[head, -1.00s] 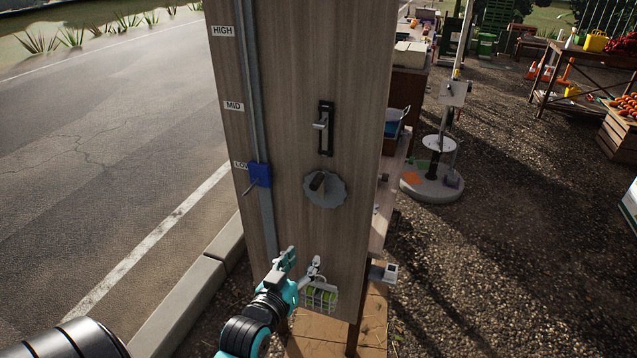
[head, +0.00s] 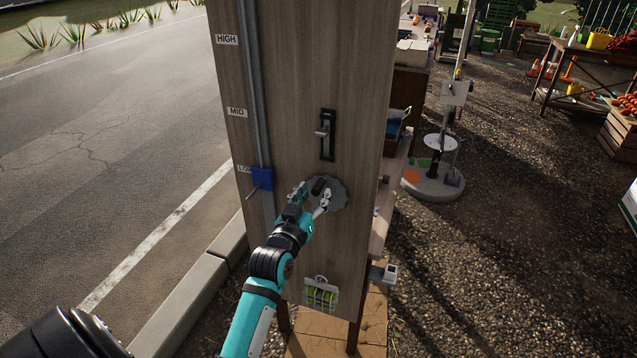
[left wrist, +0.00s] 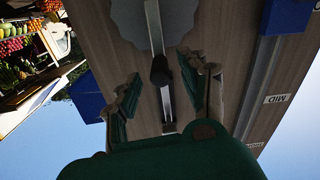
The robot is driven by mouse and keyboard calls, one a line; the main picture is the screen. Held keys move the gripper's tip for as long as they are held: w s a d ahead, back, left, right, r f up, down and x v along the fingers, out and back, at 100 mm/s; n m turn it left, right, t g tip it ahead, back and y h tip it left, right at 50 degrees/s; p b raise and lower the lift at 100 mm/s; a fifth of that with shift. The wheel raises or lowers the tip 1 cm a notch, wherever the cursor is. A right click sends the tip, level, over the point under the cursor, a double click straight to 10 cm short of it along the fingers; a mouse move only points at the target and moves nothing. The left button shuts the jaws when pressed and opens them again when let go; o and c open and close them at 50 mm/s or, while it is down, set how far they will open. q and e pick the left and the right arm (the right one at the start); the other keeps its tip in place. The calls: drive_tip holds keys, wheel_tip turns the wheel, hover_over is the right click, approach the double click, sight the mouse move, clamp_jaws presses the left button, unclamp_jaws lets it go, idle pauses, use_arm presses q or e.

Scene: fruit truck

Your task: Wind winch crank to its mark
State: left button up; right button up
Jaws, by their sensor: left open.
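A grey scalloped disc (head: 338,196) is mounted on the wooden panel, with the dark crank knob (head: 319,186) in front of it. My left gripper (head: 312,194) is at the disc, its open fingers around the knob's area. In the left wrist view, the disc (left wrist: 152,22) is at the top, crossed by a pale metal crank arm (left wrist: 153,27). The dark knob (left wrist: 160,72) shows between the two spread fingers of my left gripper (left wrist: 163,90), with gaps at both sides. I cannot make out a mark on the disc. My right gripper is not in view.
A blue slider (head: 262,178) sits near the LOW label on a vertical rail, left of the disc. A lever in a black slot (head: 328,145) is above it. A green-striped item (head: 320,296) hangs below. Road is at left, gravel at right.

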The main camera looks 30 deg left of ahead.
use_arm(q)
drive_tip(key=shift+x, duration=1.8)
clamp_jaws()
